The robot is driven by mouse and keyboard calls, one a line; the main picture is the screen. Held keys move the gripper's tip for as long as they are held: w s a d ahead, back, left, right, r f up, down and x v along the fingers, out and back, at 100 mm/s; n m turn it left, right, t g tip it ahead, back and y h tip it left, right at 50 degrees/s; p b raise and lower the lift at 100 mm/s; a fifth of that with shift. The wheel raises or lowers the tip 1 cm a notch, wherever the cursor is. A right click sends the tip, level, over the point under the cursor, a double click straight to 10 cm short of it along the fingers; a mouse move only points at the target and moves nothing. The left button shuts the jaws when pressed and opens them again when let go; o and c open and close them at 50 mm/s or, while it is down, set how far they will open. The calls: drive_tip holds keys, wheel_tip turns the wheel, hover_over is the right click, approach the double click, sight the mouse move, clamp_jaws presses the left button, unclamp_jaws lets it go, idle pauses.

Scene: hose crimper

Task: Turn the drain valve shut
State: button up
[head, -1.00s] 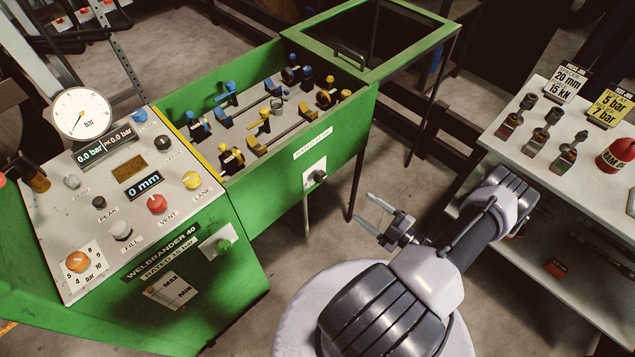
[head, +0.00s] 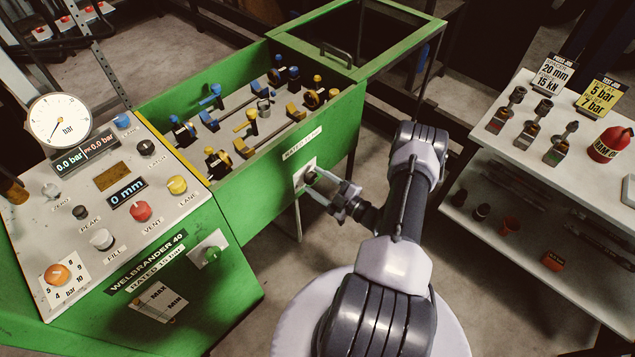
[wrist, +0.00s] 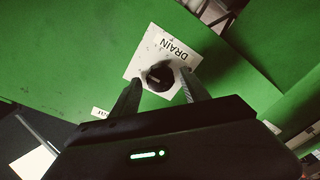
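The drain valve is a dark round knob (wrist: 158,76) on a white plate marked DRAIN (wrist: 150,52), set in a green side wall. In the head view the knob (head: 310,176) is on the right-hand green side of the tank, partly covered by a fingertip. My gripper (head: 316,187) is right in front of it. In the wrist view my gripper (wrist: 160,84) is open, with one finger on each side of the knob and small gaps showing. I cannot tell how deep the fingertips reach around it. The angle of the valve is hard to read.
The green tank (head: 250,195) holds blue and yellow fittings. A white shelf (head: 520,160) with tools and a red bottle (head: 611,144) stands at right.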

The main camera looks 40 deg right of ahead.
clamp_jaws()
drive_tip(key=shift+n, duration=0.3)
drive_tip(key=n, duration=0.3)
drive_tip(key=shift+n, duration=0.4)
drive_tip(key=n, duration=0.4)
drive_tip(key=shift+g, duration=0.3)
drive_tip(key=n+h, duration=0.1)
drive_tip(key=n, duration=0.3)
drive_tip(key=shift+a+r, duration=0.1)
drive_tip(key=n, duration=0.4)
drive_tip(key=shift+n+h, duration=0.3)
drive_tip(key=shift+n, duration=0.1)
